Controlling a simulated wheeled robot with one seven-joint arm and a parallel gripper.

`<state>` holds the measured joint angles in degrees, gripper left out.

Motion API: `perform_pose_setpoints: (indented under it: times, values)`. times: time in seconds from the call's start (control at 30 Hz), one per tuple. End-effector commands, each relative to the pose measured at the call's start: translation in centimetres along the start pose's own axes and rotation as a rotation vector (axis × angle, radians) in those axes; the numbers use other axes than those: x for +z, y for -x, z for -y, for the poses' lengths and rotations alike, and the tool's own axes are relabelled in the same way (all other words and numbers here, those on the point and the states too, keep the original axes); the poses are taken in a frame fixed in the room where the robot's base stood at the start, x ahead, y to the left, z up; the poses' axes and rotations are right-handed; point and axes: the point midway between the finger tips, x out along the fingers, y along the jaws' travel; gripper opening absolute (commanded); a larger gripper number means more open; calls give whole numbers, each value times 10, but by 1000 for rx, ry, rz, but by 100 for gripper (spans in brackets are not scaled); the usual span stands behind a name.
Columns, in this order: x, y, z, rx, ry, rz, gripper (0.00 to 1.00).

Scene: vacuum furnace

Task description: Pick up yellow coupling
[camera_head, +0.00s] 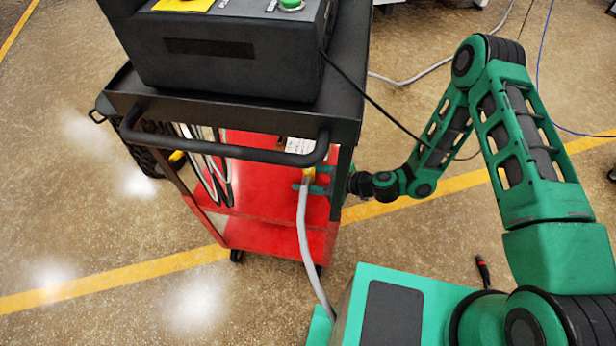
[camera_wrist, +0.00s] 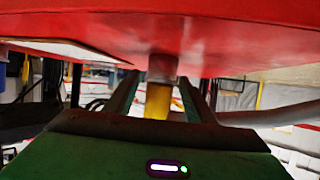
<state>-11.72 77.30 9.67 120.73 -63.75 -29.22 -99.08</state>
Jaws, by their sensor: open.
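The yellow coupling (camera_head: 309,175) sits at the top end of a grey hose (camera_head: 303,240), beside the red panel of the cart. In the wrist view the yellow coupling (camera_wrist: 158,101) shows between my two fingers, with a grey collar next to the red surface. My gripper (camera_head: 313,180) reaches in from the right under the cart's top. It also shows in the wrist view (camera_wrist: 160,96), open, with a finger on each side of the coupling. A gap shows on the right side of the coupling; contact on the left is unclear.
The black and red cart (camera_head: 270,240) has a dark top shelf and a handle (camera_head: 240,150) above my gripper. A black control box (camera_head: 230,50) stands on top. A cart post is close to my wrist. Cables (camera_head: 440,66) lie on the floor behind.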

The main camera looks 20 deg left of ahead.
Motion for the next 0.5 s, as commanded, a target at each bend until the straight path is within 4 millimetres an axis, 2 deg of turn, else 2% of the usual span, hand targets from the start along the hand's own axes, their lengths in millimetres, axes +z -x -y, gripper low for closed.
perform_pose_setpoints:
  times: [0.1,0.2,0.5]
  values:
    - [-1,-18,1,-3,2,-2,50]
    - [-1,-26,0,-1,2,-1,50]
    - [-1,-30,0,0,0,0,50]
